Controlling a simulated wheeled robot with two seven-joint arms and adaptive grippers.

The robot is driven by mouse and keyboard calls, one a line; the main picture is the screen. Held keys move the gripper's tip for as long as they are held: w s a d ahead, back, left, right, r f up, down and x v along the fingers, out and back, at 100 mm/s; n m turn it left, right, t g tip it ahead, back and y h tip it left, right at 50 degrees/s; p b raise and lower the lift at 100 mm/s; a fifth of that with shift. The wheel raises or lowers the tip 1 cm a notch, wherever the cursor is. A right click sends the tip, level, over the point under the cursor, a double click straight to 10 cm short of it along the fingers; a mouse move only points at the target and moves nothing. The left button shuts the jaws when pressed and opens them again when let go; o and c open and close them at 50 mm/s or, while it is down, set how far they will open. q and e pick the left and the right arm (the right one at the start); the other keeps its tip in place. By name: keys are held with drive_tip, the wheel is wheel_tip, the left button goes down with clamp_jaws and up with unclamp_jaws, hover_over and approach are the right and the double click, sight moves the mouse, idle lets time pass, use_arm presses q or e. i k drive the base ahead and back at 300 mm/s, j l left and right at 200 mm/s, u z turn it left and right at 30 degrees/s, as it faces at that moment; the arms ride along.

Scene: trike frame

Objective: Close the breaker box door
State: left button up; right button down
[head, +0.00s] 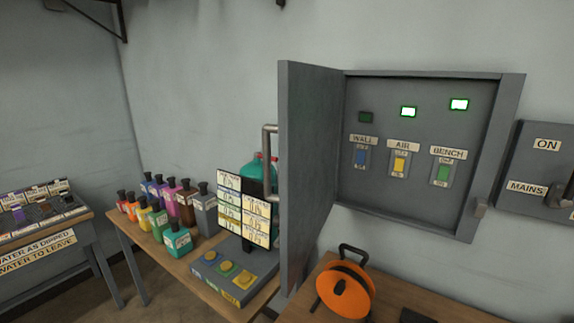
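The grey breaker box (424,212) is mounted on the wall at the right of the head view. Its grey door (308,160) is hinged on the box's left side and stands wide open, swung out towards me. A tubular handle (268,135) shows at the door's far left edge. Inside the box are three labelled switches, WALL (361,157), AIR (400,164) and BENCH (443,172). The lamps above AIR and BENCH glow green; the one above WALL is dark. Neither gripper shows.
A MAINS switch box (545,170) is right of the breaker box. An orange cable reel (345,291) stands on a wooden bench (393,300) below. Several coloured bottles (158,208) and a button panel (235,277) stand on a table left of the door.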

sight(310, 95)
drive_tip(key=i+j+z, duration=0.3)
drive_tip(key=j+z, duration=0.25)
drive_tip(key=i+j+z, duration=0.15)
drive_tip(key=j+z, duration=0.45)
drive_tip(key=j, duration=0.15)
